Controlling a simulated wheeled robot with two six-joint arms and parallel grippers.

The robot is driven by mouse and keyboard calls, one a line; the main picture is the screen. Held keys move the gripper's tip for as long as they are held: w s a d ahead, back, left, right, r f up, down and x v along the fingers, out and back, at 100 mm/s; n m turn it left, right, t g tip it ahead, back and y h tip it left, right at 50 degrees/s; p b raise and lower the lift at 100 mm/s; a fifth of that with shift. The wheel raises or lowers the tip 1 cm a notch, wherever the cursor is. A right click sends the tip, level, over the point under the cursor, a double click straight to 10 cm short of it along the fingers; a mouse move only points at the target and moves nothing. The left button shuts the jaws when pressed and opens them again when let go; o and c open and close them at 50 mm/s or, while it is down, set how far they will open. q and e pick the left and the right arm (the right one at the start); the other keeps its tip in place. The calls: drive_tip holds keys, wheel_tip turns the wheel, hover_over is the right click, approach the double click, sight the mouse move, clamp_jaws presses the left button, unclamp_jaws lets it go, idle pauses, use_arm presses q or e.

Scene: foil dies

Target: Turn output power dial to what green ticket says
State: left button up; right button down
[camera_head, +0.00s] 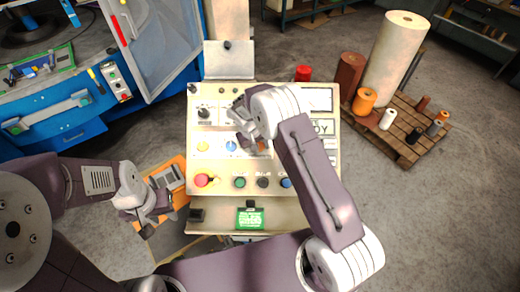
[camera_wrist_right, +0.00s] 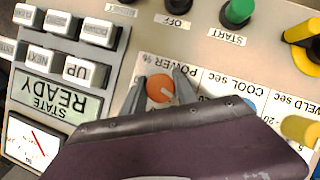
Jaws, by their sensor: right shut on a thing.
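The power dial is an orange knob (camera_wrist_right: 160,88) with a pale pointer mark, beside the label "POWER %" in the right wrist view. My right gripper (camera_wrist_right: 158,90) has one finger on each side of this dial and is shut on it. In the head view the right gripper (camera_head: 250,140) is over the middle of the beige control panel (camera_head: 325,180), mostly covering the dial. The dial's scale is largely hidden. The green ticket (camera_head: 250,219) is on the lower ledge; its text is too small to read. My left gripper (camera_head: 144,213) is left of the panel, apart from it; its jaw opening is unclear.
Yellow (camera_head: 203,147) and blue (camera_head: 231,146) dials sit left of the power dial. A row of buttons, including a red one (camera_head: 202,180), lies below. An orange cart (camera_head: 180,195) stands between left gripper and panel. A pallet (camera_head: 400,130) with rolls is at right.

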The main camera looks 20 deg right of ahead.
drive_tip(key=m+y+b, duration=0.2)
drive_tip(key=m, duration=0.2)
drive_tip(key=shift+w, duration=0.1)
drive_tip(key=m+y+b, duration=0.1)
drive_tip(key=m+b, duration=0.1)
drive_tip(key=m, duration=0.1)
drive_tip(key=shift+t+y, duration=0.3)
drive_tip(key=m+y+b, duration=0.1)
drive_tip(key=m+b, duration=0.2)
drive_tip(key=shift+f+t, duration=0.1)
drive_tip(key=shift+t, duration=0.3)
drive_tip(key=shift+a+r+m+t+y+b, duration=0.15)
drive_tip(key=shift+m+t+y+b, duration=0.4)
drive_tip(key=shift+m+b, duration=0.8)
drive_tip(key=shift+r, duration=0.1)
drive_tip(key=c, duration=0.9)
unclamp_jaws()
drive_tip(key=shift+c, duration=0.2)
